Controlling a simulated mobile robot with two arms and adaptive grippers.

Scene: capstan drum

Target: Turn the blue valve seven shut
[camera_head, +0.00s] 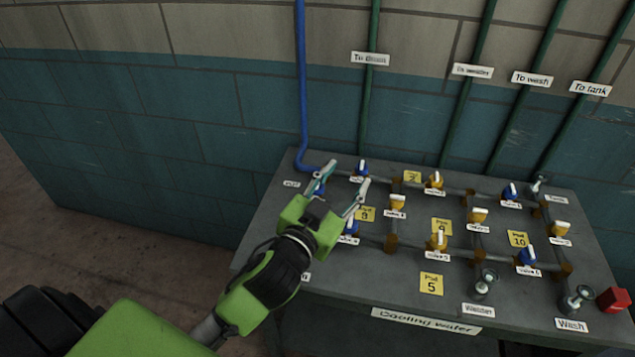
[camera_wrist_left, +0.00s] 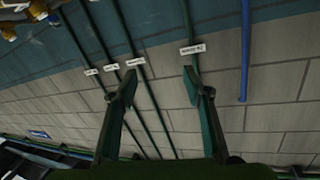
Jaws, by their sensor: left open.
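Several blue valves sit on the pipes of the grey bench. One (camera_head: 319,188) is at the left end by the blue pipe, partly behind my gripper. Others are at the back (camera_head: 362,167), below my gripper (camera_head: 351,228), at the right back (camera_head: 510,192) and at the right front (camera_head: 527,256). Their labels are too small to tell surely which is valve seven. My left gripper (camera_head: 344,178) is open and empty, its fingers over the bench's left part among three blue valves. I cannot tell contact. In the left wrist view the open fingers (camera_wrist_left: 160,85) face the wall pipes.
The bench (camera_head: 390,285) also carries yellow valves (camera_head: 437,240), yellow cards (camera_head: 431,284), glass-like fittings (camera_head: 484,284) and a red block (camera_head: 613,299) at the right edge. A blue pipe (camera_head: 301,80) and green pipes (camera_head: 368,100) climb the tiled wall behind.

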